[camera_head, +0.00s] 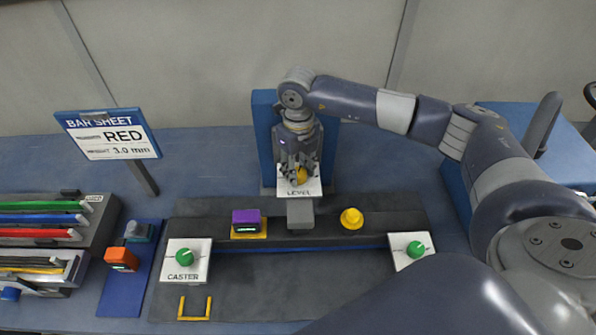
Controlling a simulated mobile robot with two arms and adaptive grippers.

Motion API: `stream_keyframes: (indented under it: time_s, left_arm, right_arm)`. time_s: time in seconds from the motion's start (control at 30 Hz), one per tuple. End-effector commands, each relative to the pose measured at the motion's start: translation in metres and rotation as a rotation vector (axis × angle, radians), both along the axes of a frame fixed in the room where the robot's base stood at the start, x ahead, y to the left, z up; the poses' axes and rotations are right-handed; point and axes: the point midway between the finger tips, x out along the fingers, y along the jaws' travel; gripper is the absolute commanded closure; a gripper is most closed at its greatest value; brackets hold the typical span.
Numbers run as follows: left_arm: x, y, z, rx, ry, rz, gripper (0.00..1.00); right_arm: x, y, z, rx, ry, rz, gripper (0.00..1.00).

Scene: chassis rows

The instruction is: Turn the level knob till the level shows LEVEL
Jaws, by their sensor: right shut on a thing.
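A white plate marked LEVEL (311,188) stands at the back of the dark chassis fixture, in front of a blue upright panel (264,145). A yellow knob (302,175) sits at this plate, partly hidden by my right gripper (296,172). The right gripper comes down from above and is shut on the yellow knob. A purple block (246,216) with a small lit strip on a yellow base sits on the fixture's bar. The strip is too small to read. My left gripper is not in view.
Green knobs sit on a white CASTER plate (172,271) and another white plate (400,263). A yellow knob (351,218) is on the bar. An orange block (121,257) and racks of coloured bars (100,215) are left. A sign reads RED, 3.0 mm (108,135).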

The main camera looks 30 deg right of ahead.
Motion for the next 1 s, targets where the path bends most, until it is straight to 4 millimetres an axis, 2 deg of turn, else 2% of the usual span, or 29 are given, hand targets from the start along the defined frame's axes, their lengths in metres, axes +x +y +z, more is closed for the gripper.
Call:
stream_keyframes:
  time_s: [0.03,0.4,0.7,1.0]
  left_arm:
    - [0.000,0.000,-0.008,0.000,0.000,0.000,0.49]
    - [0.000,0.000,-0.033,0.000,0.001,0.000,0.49]
    - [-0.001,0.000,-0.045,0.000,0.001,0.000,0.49]
    - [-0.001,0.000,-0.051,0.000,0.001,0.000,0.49]
  right_arm:
    - [0.000,-0.001,-0.003,-0.001,-0.001,-0.044,0.90]
    - [0.000,-0.001,-0.002,-0.001,-0.001,-0.393,0.90]
    - [0.001,-0.001,-0.001,-0.002,-0.002,-0.623,0.90]
    - [0.000,-0.001,0.000,-0.002,-0.002,-0.751,0.90]
